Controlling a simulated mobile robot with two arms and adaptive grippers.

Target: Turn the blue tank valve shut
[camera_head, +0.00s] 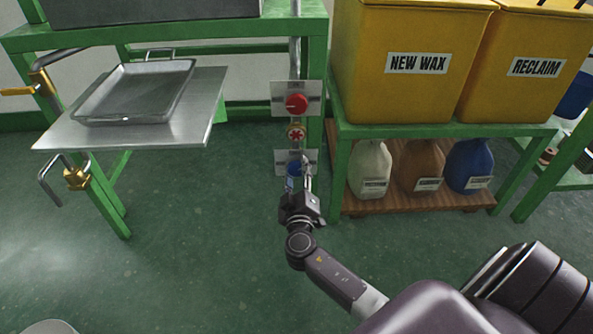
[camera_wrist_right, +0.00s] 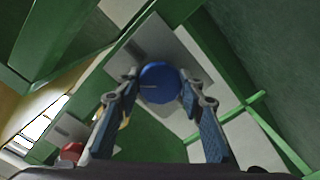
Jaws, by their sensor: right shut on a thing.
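The blue tank valve (camera_head: 294,168) is a round blue knob in front of a pale plate, low on a vertical pipe. In the right wrist view the blue knob (camera_wrist_right: 159,82) sits between the two finger tips. My right gripper (camera_head: 299,182) reaches up to the valve from below and is shut on it; its fingers also show in the wrist view (camera_wrist_right: 160,98), one on each side of the knob. The gripper hides part of the knob in the head view. My left gripper is not in view.
A red knob (camera_head: 296,103) and a small red handwheel (camera_head: 296,132) are on the same pipe above. At left a metal tray (camera_head: 88,120) rests on a steel shelf (camera_head: 205,100). Yellow tanks (camera_head: 400,95) stand on a green frame at right, with several jugs (camera_head: 371,168) below. Open floor lies at left.

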